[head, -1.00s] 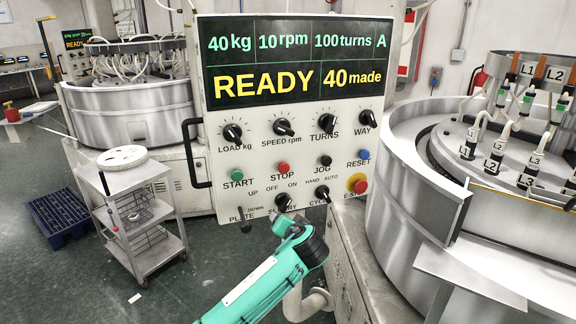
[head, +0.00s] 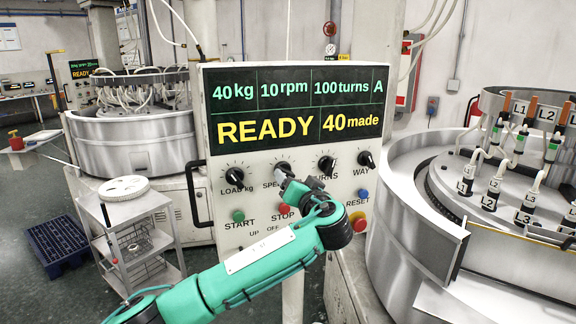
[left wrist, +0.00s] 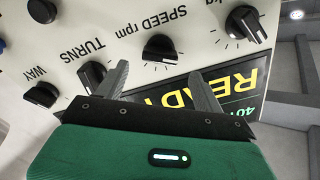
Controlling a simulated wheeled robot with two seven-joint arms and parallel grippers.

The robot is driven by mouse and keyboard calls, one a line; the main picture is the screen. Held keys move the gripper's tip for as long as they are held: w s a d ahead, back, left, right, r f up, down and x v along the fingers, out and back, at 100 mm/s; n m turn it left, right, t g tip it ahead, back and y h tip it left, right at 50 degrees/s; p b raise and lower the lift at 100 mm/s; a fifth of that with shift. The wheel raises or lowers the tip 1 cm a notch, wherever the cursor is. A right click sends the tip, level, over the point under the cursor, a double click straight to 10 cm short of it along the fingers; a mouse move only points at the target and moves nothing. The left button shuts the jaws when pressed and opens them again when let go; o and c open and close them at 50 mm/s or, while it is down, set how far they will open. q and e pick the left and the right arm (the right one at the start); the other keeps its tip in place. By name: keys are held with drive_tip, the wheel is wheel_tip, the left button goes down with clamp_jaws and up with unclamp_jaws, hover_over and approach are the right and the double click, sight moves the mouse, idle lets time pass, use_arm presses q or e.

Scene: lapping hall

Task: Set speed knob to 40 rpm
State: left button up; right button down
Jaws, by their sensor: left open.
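The speed knob (head: 282,167) is a black pointer knob in the upper row of the control panel (head: 228,165), between the load and turns knobs. The display (head: 290,108) reads 40 kg, 10 rpm, 100 turns, READY and 40 made. My left gripper (head: 286,183) is just below the speed knob in the head view and hides most of its label. In the upside-down left wrist view, the speed knob (left wrist: 160,48) lies ahead of the gap between the spread fingers (left wrist: 158,72). The left gripper is open and empty, apart from the knob. My right gripper is not in view.
The load knob (head: 235,172) and turns knob (head: 327,165) flank the speed knob closely. Start (head: 238,216) and stop (head: 283,211) buttons sit below, with the red emergency stop (head: 358,221) beside my arm. A black handle (head: 192,195) edges the panel's left.

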sight(288, 174)
use_arm(q)
drive_tip(key=p+x, duration=0.1)
drive_tip(key=x, duration=0.3)
drive_tip(key=shift+r+p, duration=0.15)
drive_tip(key=shift+p, duration=0.2)
drive_tip(key=shift+w+a, duration=0.15)
drive_tip(key=shift+w, duration=0.45)
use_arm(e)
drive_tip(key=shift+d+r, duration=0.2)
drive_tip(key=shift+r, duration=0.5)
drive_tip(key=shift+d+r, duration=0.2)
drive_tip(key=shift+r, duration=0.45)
